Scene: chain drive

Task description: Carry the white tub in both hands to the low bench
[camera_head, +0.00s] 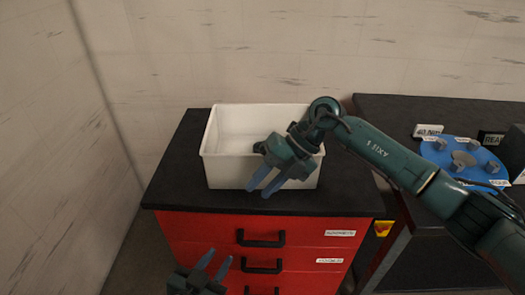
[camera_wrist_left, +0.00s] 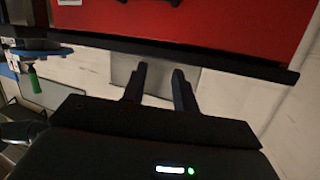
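The white tub (camera_head: 222,170), open at the top, stands upright on the black top of a red drawer cabinet (camera_head: 196,228) in the head view. Its inside looks empty. My right gripper (camera_head: 264,182) is open and empty, fingers pointing down. It covers part of the tub's right front; I cannot tell whether it touches. My left gripper (camera_head: 214,263) is open and empty, low in front of the drawers. In the left wrist view its parted fingers (camera_wrist_left: 159,80) have a pale grey shape behind them, possibly the tub. I cannot make out a low bench.
A black table (camera_head: 385,108) stands to the right, with a blue disc (camera_head: 440,153) bearing grey blocks and small labels. Drawer handles (camera_head: 261,238) stick out at the cabinet front. Walls close off the back and left. The black top is bare around the tub.

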